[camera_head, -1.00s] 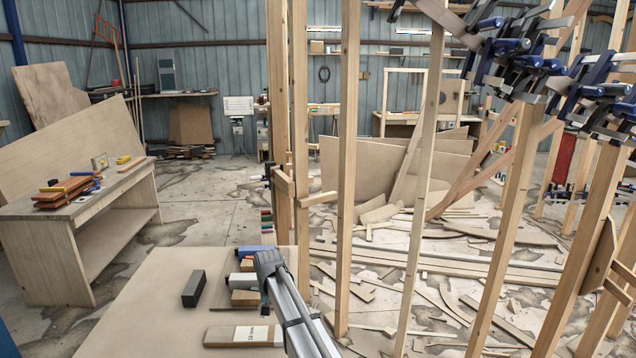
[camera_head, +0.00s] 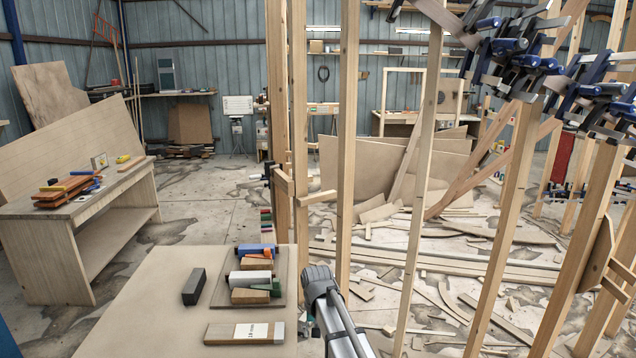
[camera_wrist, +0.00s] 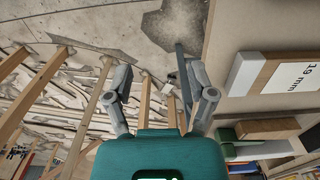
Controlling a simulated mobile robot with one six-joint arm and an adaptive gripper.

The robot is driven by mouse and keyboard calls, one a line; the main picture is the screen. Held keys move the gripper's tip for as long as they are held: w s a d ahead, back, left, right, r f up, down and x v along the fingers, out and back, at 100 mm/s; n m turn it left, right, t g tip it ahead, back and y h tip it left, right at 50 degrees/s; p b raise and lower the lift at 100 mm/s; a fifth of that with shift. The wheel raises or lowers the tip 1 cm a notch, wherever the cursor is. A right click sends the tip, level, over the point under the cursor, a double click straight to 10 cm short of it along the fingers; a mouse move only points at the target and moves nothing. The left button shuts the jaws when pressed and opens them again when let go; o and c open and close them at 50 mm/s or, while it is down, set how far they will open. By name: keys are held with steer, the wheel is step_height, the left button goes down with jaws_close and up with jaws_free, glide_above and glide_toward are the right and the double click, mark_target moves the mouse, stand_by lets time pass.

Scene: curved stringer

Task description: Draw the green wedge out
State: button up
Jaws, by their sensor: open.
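A small green piece (camera_head: 276,287), which looks like the green wedge, lies at the right end of a wooden block on the dark tray (camera_head: 288,262). My gripper (camera_wrist: 156,90) is open and empty, fingers spread over the floor beyond the table edge. In the head view my gripper (camera_head: 306,326) is low at the table's right edge, mostly behind my arm, right of and nearer than the green piece.
A block labelled 19 mm (camera_head: 240,333) and a dark block (camera_head: 194,286) lie on the table (camera_head: 150,310). Upright wooden posts (camera_head: 345,160) stand close on the right.

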steer(key=s+d, duration=1.7)
steer(key=shift+s+d, duration=0.25)
steer(key=shift+s, duration=0.15)
